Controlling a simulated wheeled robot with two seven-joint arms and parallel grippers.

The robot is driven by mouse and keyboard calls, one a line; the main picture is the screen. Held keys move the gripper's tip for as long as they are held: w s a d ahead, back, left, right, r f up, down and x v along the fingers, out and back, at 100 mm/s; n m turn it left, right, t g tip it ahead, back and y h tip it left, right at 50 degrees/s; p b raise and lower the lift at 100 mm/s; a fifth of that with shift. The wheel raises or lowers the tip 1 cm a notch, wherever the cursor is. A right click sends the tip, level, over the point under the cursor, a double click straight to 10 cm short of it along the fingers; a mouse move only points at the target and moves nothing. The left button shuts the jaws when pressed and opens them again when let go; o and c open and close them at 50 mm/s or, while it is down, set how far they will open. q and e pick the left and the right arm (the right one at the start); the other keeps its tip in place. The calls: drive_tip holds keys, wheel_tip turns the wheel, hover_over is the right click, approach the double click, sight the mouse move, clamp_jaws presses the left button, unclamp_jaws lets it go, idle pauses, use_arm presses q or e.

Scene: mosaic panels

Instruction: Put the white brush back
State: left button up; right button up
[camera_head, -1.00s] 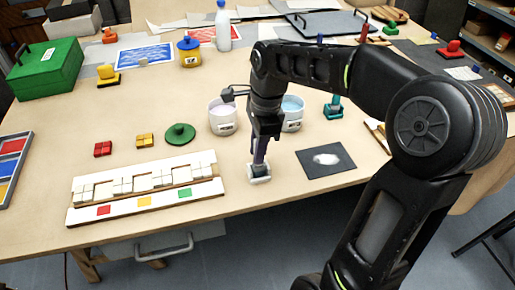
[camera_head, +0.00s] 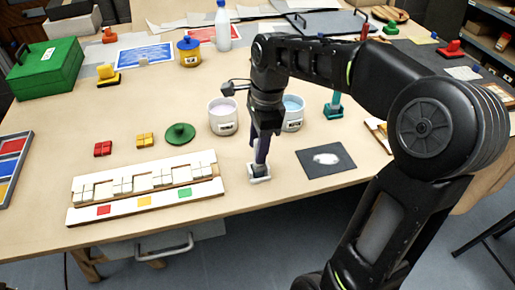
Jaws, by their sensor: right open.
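The white brush (camera_head: 259,173) stands on the table near its front edge, right of the white panel strips. Its white base rests on the tabletop and its purple-grey handle points up. My right gripper (camera_head: 264,136) is open, pointing down at the top of this handle. Whether its fingers still touch the handle cannot be told. The handle's top is hidden by the gripper. My left gripper is not in view.
A dark square mat (camera_head: 326,159) with a white patch lies just right of the brush. A white pot (camera_head: 223,119) and a blue-filled pot (camera_head: 293,113) stand behind. A teal-handled brush (camera_head: 334,107) stands further right. Mosaic panel strips (camera_head: 145,190) lie left.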

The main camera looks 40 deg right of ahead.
drive_tip(key=r, duration=0.5)
drive_tip(key=shift+s+d+r, duration=0.1)
drive_tip(key=shift+d+r, duration=0.15)
drive_tip(key=shift+d, duration=0.05)
drive_tip(key=r+p, duration=0.4)
drive_tip(key=r, duration=0.1)
drive_tip(key=shift+s+d+r, duration=0.15)
drive_tip(key=shift+d, duration=0.15)
